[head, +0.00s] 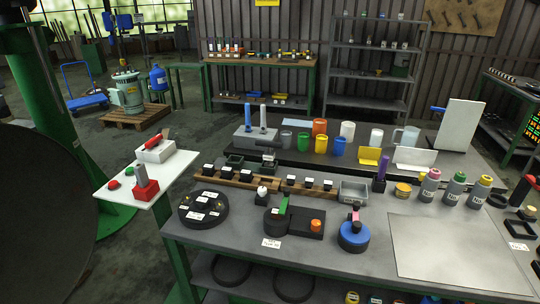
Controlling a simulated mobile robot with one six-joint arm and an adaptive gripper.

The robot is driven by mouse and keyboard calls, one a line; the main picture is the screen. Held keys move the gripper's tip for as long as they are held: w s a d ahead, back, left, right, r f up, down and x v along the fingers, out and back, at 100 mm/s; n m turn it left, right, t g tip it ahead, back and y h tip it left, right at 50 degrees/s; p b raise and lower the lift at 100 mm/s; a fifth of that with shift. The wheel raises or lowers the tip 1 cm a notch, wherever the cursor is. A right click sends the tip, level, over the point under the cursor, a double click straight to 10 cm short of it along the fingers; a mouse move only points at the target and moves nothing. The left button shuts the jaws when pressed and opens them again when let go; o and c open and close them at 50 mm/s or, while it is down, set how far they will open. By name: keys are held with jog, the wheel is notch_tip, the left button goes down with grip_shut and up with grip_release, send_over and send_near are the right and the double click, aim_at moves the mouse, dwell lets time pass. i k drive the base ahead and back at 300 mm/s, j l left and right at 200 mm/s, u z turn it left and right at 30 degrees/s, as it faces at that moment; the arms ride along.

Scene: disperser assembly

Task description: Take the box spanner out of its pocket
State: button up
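I cannot tell for certain which thing is the box spanner. A grey upright cylinder (140,174) stands in a red block (146,190) on the small white side table (117,189) at the left; it may be the spanner in its pocket. Another candidate is a purple upright piece (382,165) on the right side of the main bench. My gripper is not in view.
The main bench (240,240) carries a black round holder (204,209), a blue round base (353,236), coloured cups (303,142) and bottles (455,187). A bare grey sheet (455,248) covers the front right. A large green post (60,120) stands at the left.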

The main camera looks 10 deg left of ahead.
aim_at(269, 155)
jog(key=i+j+u, duration=0.2)
jog(key=i+j, duration=0.5)
jog(key=j, duration=0.25)
jog(key=i+j+u, duration=0.2)
jog(key=i+j, duration=0.5)
jog(key=j, duration=0.15)
